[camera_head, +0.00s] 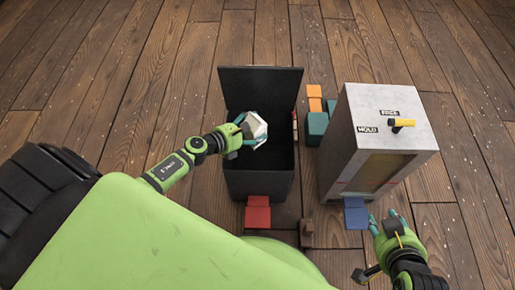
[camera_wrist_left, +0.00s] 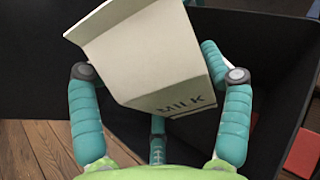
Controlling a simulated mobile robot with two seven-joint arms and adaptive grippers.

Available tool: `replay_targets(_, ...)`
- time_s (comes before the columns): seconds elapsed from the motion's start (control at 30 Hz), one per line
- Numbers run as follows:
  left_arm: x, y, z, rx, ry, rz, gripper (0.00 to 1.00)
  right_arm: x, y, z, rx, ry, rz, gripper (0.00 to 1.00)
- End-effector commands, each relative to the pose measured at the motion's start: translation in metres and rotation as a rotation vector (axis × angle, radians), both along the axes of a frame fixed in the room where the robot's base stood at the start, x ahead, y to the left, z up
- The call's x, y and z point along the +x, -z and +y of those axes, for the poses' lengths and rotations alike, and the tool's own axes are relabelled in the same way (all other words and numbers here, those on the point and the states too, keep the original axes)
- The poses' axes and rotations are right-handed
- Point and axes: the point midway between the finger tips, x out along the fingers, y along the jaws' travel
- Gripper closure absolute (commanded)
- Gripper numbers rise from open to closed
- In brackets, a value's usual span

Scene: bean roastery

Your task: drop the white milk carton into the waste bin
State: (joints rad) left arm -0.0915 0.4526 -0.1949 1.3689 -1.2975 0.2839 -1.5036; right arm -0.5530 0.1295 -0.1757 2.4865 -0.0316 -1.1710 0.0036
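The white milk carton (camera_head: 257,131) is held in my left gripper (camera_head: 245,133), over the opening of the black waste bin (camera_head: 258,184). In the left wrist view, the carton (camera_wrist_left: 150,55) is tilted, with MILK lettering on its lower edge, and the teal fingers (camera_wrist_left: 158,95) stand around it. The bin's lid (camera_head: 260,88) stands raised at the back, and a red pedal (camera_head: 257,214) is at its front. The bin's floor is dark and unclear. My right gripper (camera_head: 384,220) is at the lower right, its fingers apart and empty, near a blue pedal (camera_head: 356,214).
A grey cabinet (camera_head: 340,140) stands right of the bin, with FREE and HOLD labels and a yellow-handled lever (camera_head: 402,123) on top. Orange and teal blocks (camera_head: 316,125) lie between them at the back. The wooden floor (camera_head: 130,80) at left is clear.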

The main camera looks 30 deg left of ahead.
Motion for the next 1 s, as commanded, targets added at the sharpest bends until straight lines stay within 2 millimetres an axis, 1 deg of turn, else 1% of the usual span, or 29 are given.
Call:
replay_targets(0.4,-0.001,0.000,0.000,0.000,0.000,0.000,0.00,0.000,0.000,0.000,0.000,0.000,0.001,0.60)
replay_targets(0.53,-0.008,-0.002,0.004,0.002,-0.001,0.001,0.00,0.000,0.000,0.000,0.000,0.000,0.001,0.60)
replay_targets(0.67,-0.026,-0.009,0.010,0.004,0.003,0.003,0.00,0.000,0.000,0.000,0.000,0.000,0.001,0.60)
replay_targets(0.9,-0.068,-0.028,0.027,0.001,0.001,0.003,0.00,0.000,0.000,0.000,0.000,0.000,0.001,0.60)
replay_targets(1.0,-0.082,-0.035,0.033,0.000,0.001,0.003,0.00,0.000,0.000,0.000,0.000,0.000,0.001,0.60)
